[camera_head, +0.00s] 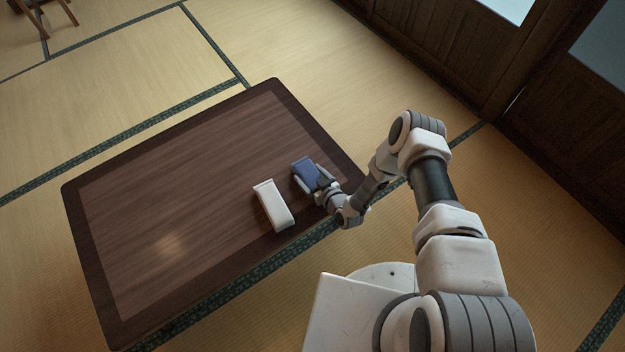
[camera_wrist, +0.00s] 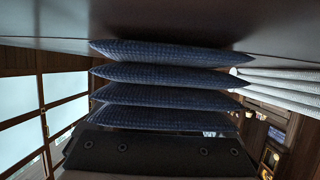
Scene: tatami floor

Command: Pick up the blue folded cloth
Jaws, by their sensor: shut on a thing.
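The blue folded cloth (camera_head: 305,170) is on or just over the dark wooden low table (camera_head: 170,190), near its right edge. My gripper (camera_head: 313,182) is shut on the cloth, with a finger at each side of it. In the wrist view the stacked folds of the blue cloth (camera_wrist: 165,75) fill the middle, close to the table surface (camera_wrist: 60,15). A dark gripper part (camera_wrist: 155,152) shows below them. I cannot tell whether the cloth is clear of the table.
A white folded cloth (camera_head: 273,206) lies on the table just left of my gripper; it also shows at the right of the wrist view (camera_wrist: 285,85). The table's left and far parts are bare. Tatami floor (camera_head: 110,75) surrounds it, and wooden wall panels (camera_head: 440,55) stand at the back right.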

